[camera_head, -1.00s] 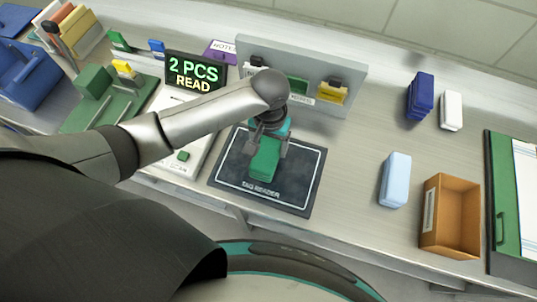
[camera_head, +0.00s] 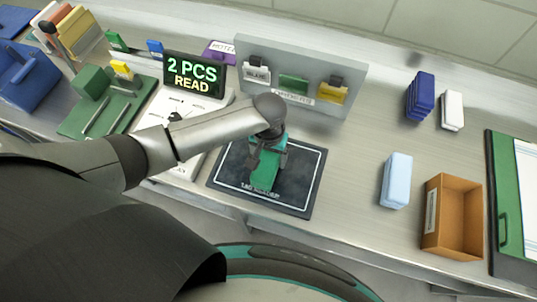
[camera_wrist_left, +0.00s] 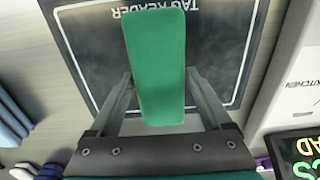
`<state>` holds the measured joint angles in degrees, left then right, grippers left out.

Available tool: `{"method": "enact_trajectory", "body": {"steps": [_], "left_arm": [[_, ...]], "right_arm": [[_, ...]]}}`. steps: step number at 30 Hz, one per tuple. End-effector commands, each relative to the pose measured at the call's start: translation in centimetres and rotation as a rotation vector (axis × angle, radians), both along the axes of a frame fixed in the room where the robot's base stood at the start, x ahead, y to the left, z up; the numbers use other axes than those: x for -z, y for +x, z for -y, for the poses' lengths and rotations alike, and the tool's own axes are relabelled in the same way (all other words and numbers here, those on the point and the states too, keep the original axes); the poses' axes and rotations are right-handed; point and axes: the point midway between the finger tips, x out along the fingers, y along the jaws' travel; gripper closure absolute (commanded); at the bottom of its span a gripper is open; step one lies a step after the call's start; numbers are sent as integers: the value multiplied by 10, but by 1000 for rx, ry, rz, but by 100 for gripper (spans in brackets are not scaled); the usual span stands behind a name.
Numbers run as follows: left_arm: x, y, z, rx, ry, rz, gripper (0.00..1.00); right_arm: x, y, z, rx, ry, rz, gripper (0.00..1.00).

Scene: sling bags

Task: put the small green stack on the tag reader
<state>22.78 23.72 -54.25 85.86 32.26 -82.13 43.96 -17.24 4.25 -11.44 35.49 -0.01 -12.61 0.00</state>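The small green stack (camera_head: 264,178) is over the dark tag reader (camera_head: 303,192), near its front edge and lettering. My left gripper (camera_head: 268,158) is above it with a finger on each side. The tag reader (camera_wrist_left: 225,60) shows behind the stack there. I cannot tell whether the stack's underside rests on the reader. My right gripper is not in view.
A display (camera_head: 194,76) reads "2 PCS READ". A grey rack (camera_head: 330,62) stands behind the reader. To the right are a dark blue stack (camera_head: 419,97), a white stack (camera_head: 452,110), a light blue stack (camera_head: 396,180) and a brown box (camera_head: 437,235). The counter between reader and light blue stack is clear.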

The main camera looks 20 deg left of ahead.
Motion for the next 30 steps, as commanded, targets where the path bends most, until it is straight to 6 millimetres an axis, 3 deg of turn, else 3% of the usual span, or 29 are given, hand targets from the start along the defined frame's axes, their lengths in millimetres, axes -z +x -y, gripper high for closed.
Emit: {"method": "enact_trajectory", "body": {"steps": [4, 14, 20, 30], "left_arm": [[0, 0, 0, 0, 0, 0, 0], [-5, 0, 0, 1, 1, 0, 0], [-36, 0, 0, 2, -1, 2, 0], [-104, 1, 1, 0, -1, 2, 0]], "right_arm": [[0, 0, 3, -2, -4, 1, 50], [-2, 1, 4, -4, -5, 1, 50], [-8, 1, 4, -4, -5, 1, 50], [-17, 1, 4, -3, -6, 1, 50]]}}
